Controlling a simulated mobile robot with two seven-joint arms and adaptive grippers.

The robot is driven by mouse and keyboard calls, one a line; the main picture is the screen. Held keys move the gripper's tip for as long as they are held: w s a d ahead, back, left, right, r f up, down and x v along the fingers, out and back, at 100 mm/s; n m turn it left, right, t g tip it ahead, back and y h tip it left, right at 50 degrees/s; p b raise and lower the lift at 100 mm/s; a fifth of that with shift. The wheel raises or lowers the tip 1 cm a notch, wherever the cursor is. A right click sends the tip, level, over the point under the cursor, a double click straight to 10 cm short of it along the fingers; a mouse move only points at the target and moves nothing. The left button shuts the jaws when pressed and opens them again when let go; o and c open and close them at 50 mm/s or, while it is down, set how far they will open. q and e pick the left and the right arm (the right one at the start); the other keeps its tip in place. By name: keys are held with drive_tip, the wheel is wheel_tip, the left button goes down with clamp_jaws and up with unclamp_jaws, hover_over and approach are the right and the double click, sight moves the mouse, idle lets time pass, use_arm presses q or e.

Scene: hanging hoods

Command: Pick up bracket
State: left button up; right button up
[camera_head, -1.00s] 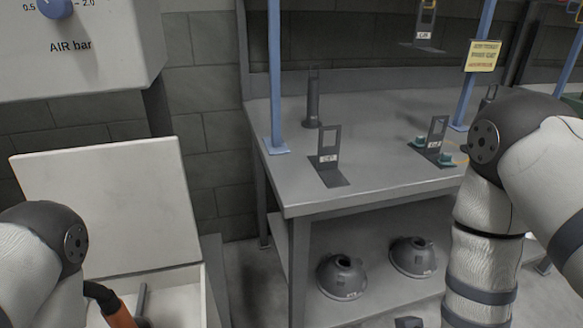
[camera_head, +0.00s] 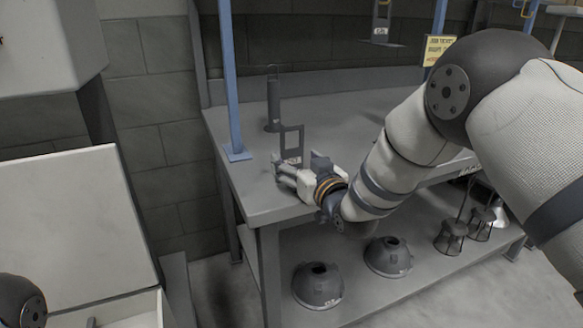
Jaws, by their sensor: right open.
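I cannot tell whether the fingers touch the bracket. Another similar bracket (camera_head: 381,18) hangs higher up at the back. My left gripper is out of view; only a piece of my left arm shows at the lower left.
A dark cylinder (camera_head: 273,104) stands behind the bracket. A blue post (camera_head: 229,85) rises at the bench's left edge. Dark domed hoods (camera_head: 318,284) and wire cages (camera_head: 451,237) sit on the lower shelf. An open white box (camera_head: 75,225) is at left. A yellow sign (camera_head: 437,49) hangs at the back.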

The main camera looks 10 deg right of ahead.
drive_tip(key=shift+w+a+f, duration=0.1)
drive_tip(key=shift+w, duration=0.45)
drive_tip(key=c, duration=1.6)
clamp_jaws()
drive_tip(key=shift+r, duration=0.2)
